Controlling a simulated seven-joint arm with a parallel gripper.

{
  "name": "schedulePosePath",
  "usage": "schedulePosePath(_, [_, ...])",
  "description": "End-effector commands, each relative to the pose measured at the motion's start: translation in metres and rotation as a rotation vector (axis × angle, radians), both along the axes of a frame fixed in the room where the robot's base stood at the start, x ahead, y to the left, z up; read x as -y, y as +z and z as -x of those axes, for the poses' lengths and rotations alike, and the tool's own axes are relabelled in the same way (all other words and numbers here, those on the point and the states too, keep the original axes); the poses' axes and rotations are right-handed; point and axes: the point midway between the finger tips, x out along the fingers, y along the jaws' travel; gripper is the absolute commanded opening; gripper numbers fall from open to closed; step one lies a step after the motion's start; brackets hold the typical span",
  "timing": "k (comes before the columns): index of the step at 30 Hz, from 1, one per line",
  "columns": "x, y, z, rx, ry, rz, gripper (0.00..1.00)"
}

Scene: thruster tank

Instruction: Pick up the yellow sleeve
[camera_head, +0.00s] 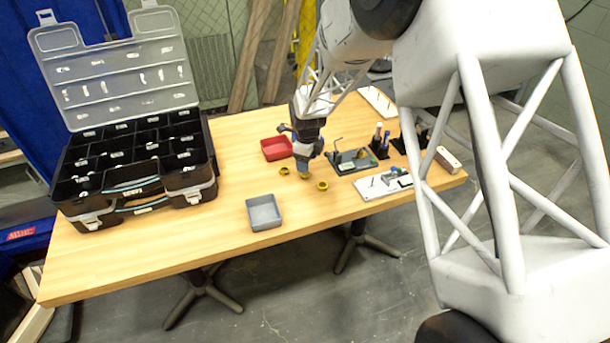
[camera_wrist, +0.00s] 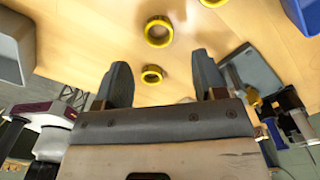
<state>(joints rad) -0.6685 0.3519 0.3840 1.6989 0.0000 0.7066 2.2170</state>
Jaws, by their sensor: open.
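Small yellow ring-shaped sleeves lie on the wooden table. In the head view one (camera_head: 284,170) is left of my gripper (camera_head: 305,174) and another (camera_head: 322,185) is to its right. A bit of yellow shows right under the fingertips, mostly hidden. In the wrist view my gripper (camera_wrist: 160,68) is open, with one yellow sleeve (camera_wrist: 152,74) showing between its fingers. A larger-looking yellow ring (camera_wrist: 158,31) lies beyond it, and a third (camera_wrist: 213,2) is cut off at the top edge. I cannot tell whether the fingers touch any sleeve.
A red tray (camera_head: 276,148) stands behind the sleeves and a grey tray (camera_head: 263,212) in front. A grey fixture (camera_head: 352,161) and a white board (camera_head: 383,184) with small parts are to the right. An open black organizer case (camera_head: 136,170) fills the left. Table between case and trays is clear.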

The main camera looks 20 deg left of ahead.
Motion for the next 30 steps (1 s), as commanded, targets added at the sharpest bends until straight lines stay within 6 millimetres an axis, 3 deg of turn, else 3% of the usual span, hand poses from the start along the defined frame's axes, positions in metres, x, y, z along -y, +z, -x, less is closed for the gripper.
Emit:
schedulePosePath(17, [0.000, -0.049, 0.001, -0.001, 0.000, 0.000, 0.64])
schedulePosePath(30, [0.000, -0.052, 0.001, 0.000, 0.000, -0.001, 0.64])
